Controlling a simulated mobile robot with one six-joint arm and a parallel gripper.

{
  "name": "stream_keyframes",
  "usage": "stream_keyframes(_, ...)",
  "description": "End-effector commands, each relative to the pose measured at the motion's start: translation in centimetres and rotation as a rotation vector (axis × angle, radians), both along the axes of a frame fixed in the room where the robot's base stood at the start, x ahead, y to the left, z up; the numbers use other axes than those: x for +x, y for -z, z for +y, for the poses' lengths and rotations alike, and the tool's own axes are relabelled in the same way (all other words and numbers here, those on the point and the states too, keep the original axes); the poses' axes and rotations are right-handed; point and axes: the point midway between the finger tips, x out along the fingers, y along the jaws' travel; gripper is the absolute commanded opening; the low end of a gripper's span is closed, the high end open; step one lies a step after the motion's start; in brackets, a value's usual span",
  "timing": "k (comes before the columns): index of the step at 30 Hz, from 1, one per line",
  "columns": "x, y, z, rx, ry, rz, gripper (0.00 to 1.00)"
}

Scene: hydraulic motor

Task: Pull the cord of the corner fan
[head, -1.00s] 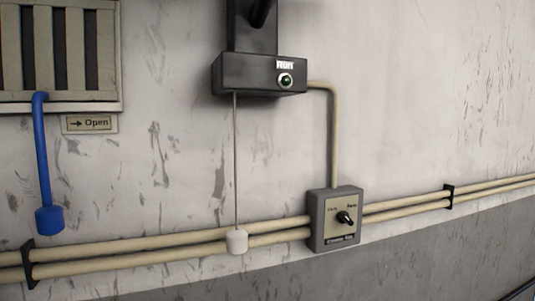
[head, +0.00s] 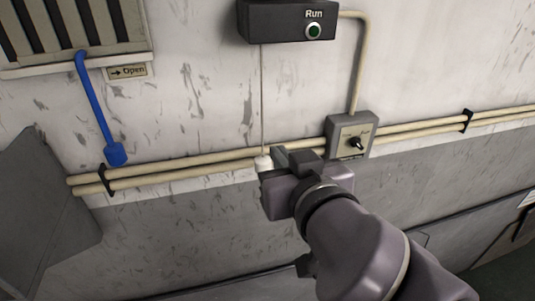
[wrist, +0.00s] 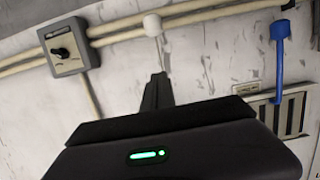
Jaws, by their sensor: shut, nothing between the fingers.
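The thin pull cord (head: 262,100) hangs from a dark box (head: 290,20) marked "Run" with a green button. A white knob (head: 262,163) is at its lower end, in front of the wall pipes. The fan itself is not identifiable. My gripper (head: 280,160) is shut and empty, its tip just right of the knob in the head view; contact cannot be told. In the wrist view, the knob (wrist: 152,25) shows beyond the tip of my gripper (wrist: 158,78), which hides part of the cord.
Two beige pipes (head: 210,156) run along the wall. A grey switch box (head: 350,136) with a black dial is to the right. A blue lever (head: 97,105) hangs from a slatted vent (head: 75,30) at the left, beside an "Open" sign (head: 127,72).

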Motion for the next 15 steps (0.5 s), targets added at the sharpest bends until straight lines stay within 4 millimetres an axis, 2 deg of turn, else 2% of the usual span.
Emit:
stream_keyframes(4,2.6,1.6,0.7,-0.001,0.001,0.003,0.00)
stream_keyframes(12,8.1,2.8,2.3,0.000,0.000,0.004,0.00)
stream_keyframes(14,8.9,3.4,2.6,0.000,0.000,0.003,0.00)
stream_keyframes(15,8.8,4.2,2.5,-0.001,-0.001,0.003,0.00)
